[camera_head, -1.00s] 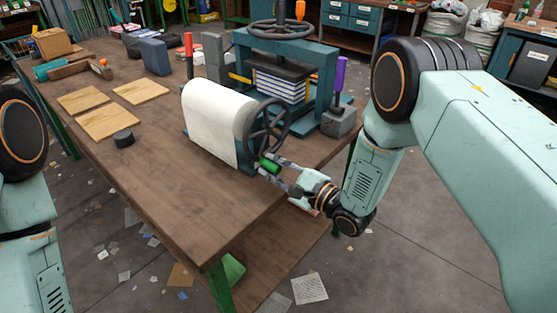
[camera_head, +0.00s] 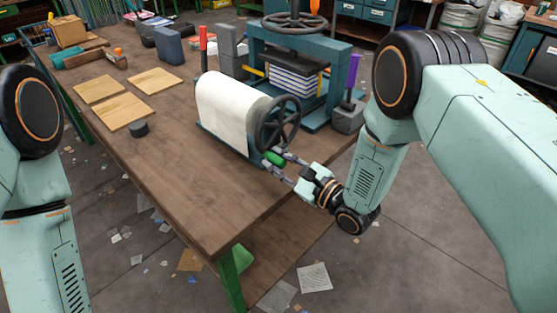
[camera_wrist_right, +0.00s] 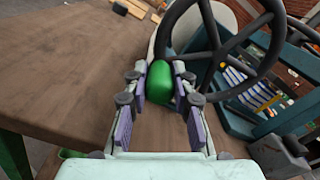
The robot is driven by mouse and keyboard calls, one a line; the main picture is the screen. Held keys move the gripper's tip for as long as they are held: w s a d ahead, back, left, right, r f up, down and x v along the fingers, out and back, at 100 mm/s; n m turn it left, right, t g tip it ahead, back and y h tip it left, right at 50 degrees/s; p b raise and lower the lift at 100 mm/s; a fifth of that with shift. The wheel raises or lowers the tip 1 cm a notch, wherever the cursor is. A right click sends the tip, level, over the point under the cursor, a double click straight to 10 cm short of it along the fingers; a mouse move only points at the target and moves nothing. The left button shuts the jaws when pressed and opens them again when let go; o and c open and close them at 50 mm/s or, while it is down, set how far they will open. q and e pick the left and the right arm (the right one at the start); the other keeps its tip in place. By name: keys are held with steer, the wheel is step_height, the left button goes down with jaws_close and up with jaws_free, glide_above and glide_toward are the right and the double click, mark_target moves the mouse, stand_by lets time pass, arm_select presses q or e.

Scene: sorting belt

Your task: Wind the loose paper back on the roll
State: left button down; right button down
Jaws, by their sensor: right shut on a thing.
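The white paper roll (camera_head: 230,105) lies in a dark teal stand on the table, with paper draping down its front side. A dark spoked handwheel (camera_head: 292,112) is on the roll's near right end, and it also shows in the right wrist view (camera_wrist_right: 214,58). A green handle (camera_head: 273,158) sits at the wheel's lower rim. My right gripper (camera_head: 278,164) is shut on this green handle. In the right wrist view the handle (camera_wrist_right: 160,82) lies between the two fingers (camera_wrist_right: 162,88). My left gripper is out of view; only my left arm shows.
A teal press (camera_head: 340,62) with a stack of striped blocks stands behind the roll. A grey block with a purple-handled tool (camera_head: 348,115) is to its right. Wooden boards (camera_head: 123,112) and a black puck (camera_head: 139,129) lie left. The table front (camera_head: 210,205) is clear.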

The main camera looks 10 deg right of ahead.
steer(key=shift+s+f, duration=0.1)
steer(key=shift+f, duration=0.05)
steer(key=c, duration=1.1)
jaws_free()
steer(key=v, duration=1.2)
